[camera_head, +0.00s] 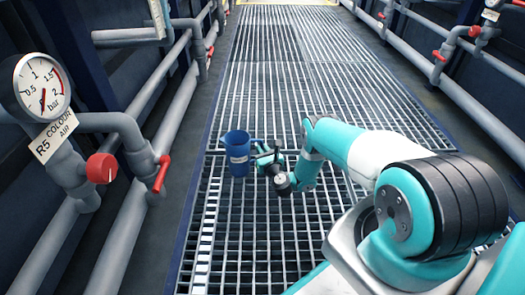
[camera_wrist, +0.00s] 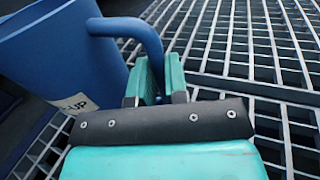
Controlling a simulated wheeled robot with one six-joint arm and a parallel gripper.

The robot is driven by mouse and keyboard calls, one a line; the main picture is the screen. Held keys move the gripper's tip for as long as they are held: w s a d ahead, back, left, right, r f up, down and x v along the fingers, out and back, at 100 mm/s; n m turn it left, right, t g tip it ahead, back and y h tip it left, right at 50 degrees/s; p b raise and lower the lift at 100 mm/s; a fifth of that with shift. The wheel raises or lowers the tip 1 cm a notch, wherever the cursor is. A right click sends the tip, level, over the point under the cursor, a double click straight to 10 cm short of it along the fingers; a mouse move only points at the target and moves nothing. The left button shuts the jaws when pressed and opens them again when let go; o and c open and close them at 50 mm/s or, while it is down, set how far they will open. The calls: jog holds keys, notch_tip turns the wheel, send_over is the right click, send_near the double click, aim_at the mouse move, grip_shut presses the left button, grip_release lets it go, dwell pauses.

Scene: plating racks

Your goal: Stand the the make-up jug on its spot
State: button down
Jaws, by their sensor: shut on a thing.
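The make-up jug (camera_head: 238,158) is blue with a pale label, upright over the grating in the head view. In the wrist view the jug (camera_wrist: 58,52) fills the upper left, with its handle curving to the right and part of a label reading "UP". My gripper (camera_head: 262,150) is to the right of the jug, at its handle. In the wrist view my gripper (camera_wrist: 160,80) has its green fingers closed around the lower part of the handle. I cannot tell whether the jug's base touches the grating. No marked spot is clearly visible.
A metal grating walkway (camera_head: 290,75) runs away from me, mostly clear beyond the jug. Grey pipes with red valves (camera_head: 102,167) and a pressure gauge (camera_head: 42,87) line the left side. More pipes (camera_head: 425,65) run along the right.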

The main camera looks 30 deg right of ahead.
jog(key=shift+f+b, duration=0.5)
jog(key=shift+b, duration=0.1)
jog(key=c, duration=1.1)
grip_release()
jog(key=shift+o, duration=0.2)
jog(key=shift+s, duration=0.1)
